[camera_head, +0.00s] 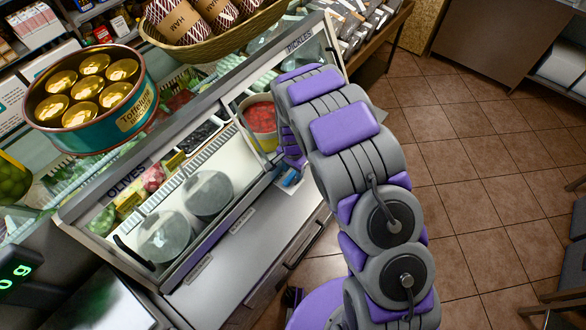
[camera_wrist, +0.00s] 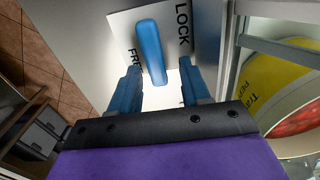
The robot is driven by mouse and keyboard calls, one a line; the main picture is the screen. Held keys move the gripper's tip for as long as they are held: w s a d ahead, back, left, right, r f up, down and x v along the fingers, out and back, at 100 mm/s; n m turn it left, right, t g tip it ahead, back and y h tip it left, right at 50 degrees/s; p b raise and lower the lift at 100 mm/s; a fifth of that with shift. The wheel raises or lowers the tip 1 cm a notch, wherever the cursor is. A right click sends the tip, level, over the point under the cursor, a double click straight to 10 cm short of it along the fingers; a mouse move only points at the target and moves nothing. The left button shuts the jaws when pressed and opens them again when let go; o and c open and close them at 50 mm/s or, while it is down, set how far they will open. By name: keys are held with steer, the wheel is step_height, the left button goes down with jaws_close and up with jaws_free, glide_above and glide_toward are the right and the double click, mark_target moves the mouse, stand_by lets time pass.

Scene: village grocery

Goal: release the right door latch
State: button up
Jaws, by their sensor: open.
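The latch (camera_wrist: 150,45) is a blue handle on a white plate (camera_wrist: 120,28) in the wrist view. LOCK is printed on the plate to the handle's right and FREE to its left, partly covered. My gripper (camera_wrist: 160,85) is open, its two blue fingers apart, with the handle's near end between them. I cannot tell whether either finger touches it. The right door, marked PICKLES (camera_head: 300,42), is at the upper middle of the head view. There my arm reaches to the case front, and a small blue part (camera_head: 291,179) shows beside it; I cannot tell if it is latch or finger.
A yellow tub (camera_wrist: 285,85) of red food stands behind the glass beside the latch; it also shows in the head view (camera_head: 262,115). The OLIVES door (camera_head: 130,180) is at left. A basket (camera_head: 215,45) and a round tin (camera_head: 88,95) sit on top. Tiled floor (camera_head: 480,150) is clear at right.

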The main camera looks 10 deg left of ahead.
mark_target(293, 171)
steer(key=shift+d, duration=0.1)
steer(key=shift+r, duration=0.35)
step_height(293, 171, up, 17)
steer(key=p, duration=0.1)
steer(key=shift+f+p, duration=0.2)
steer(key=shift+p, duration=0.15)
